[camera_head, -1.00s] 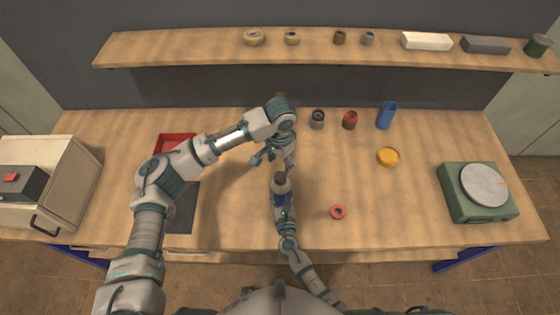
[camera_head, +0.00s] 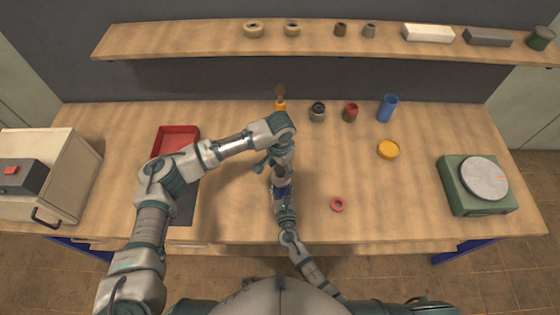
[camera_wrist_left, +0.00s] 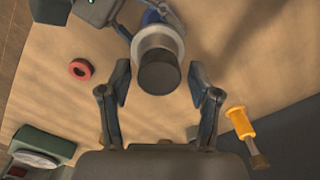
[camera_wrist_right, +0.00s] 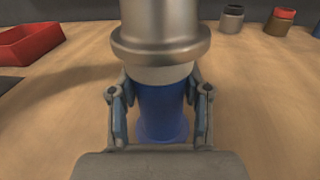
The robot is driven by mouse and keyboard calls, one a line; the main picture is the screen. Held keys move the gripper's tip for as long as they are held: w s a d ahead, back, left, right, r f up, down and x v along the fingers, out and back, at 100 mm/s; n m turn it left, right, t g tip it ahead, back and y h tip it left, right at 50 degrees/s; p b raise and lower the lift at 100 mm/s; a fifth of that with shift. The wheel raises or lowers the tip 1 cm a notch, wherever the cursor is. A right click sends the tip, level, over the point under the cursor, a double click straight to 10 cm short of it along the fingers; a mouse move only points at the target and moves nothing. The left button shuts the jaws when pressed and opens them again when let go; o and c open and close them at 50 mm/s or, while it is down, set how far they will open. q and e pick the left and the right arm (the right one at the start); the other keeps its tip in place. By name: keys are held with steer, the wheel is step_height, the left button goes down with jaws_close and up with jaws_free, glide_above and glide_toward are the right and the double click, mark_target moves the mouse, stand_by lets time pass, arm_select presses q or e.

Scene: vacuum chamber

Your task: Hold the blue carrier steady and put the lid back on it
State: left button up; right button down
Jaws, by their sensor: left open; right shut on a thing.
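The blue carrier (camera_head: 282,190) stands upright in front of me, gripped by my right gripper (camera_wrist_right: 160,103). In the right wrist view its blue body (camera_wrist_right: 163,115) shows between the fingers. A wide grey metal lid (camera_wrist_right: 160,42) is on top, above a pale neck; I cannot tell if it is fully seated. In the left wrist view the lid's dark round top (camera_wrist_left: 158,74) shows between the spread fingers. My left gripper (camera_head: 275,166) is open above it, apparently not touching. The left arm hides part of the lid in the head view.
A red ring (camera_head: 337,204) and a yellow dish (camera_head: 388,149) lie to the right. Small jars (camera_head: 318,112) and a blue cup (camera_head: 387,108) stand behind, with an orange tool (camera_head: 280,104). A red tray (camera_head: 175,138) is left; a green scale (camera_head: 475,185) is right.

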arm_select(q)
steer(key=shift+f, duration=0.25)
jaws_close()
steer(key=shift+o, duration=0.8)
jaws_free()
steer(key=shift+r, duration=0.1)
step_height(320, 180, up, 12)
steer(key=shift+w, duration=0.1)
